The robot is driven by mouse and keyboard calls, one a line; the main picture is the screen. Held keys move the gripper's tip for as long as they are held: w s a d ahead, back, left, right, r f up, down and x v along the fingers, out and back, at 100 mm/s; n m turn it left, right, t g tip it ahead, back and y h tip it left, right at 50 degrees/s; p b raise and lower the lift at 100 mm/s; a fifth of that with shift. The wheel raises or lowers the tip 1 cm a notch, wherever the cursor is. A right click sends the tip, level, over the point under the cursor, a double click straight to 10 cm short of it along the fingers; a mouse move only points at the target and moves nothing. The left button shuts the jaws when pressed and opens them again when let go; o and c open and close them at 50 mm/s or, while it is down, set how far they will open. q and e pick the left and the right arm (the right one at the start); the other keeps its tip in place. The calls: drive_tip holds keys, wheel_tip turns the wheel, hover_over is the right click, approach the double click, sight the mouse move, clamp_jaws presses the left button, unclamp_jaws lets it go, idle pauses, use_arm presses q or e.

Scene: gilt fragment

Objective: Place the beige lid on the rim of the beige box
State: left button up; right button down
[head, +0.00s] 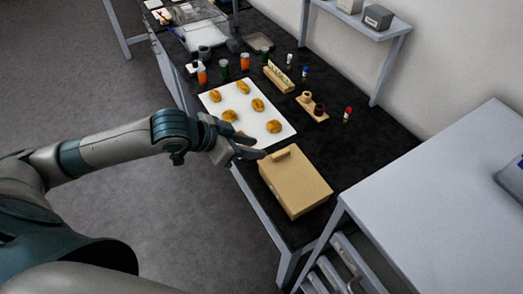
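The beige box (312,203) stands on the black table near its front end. The beige lid (298,184) seems to lie on top of it as a flat panel, with a raised bar handle (281,153) near the far left edge. I cannot make out a clear seam or whether the lid sits fully on the rim. My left gripper (257,148) is just left of the box, beside the handle end. Its fingers look apart, with nothing between them that I can see. My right gripper is not in view.
A white board (275,134) with several pastries (257,104) lies behind the gripper. Small bottles (347,114), a wooden holder (277,78) and a wooden stand with cups (312,107) are farther back. A grey bench (430,200) stands close on the right. Black tabletop (365,152) is free right of the box.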

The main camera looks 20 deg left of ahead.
use_arm(q)
drive_tip(key=shift+s+a+r, duration=0.25)
drive_tip(key=shift+s+r, duration=0.1)
drive_tip(key=shift+r, duration=0.05)
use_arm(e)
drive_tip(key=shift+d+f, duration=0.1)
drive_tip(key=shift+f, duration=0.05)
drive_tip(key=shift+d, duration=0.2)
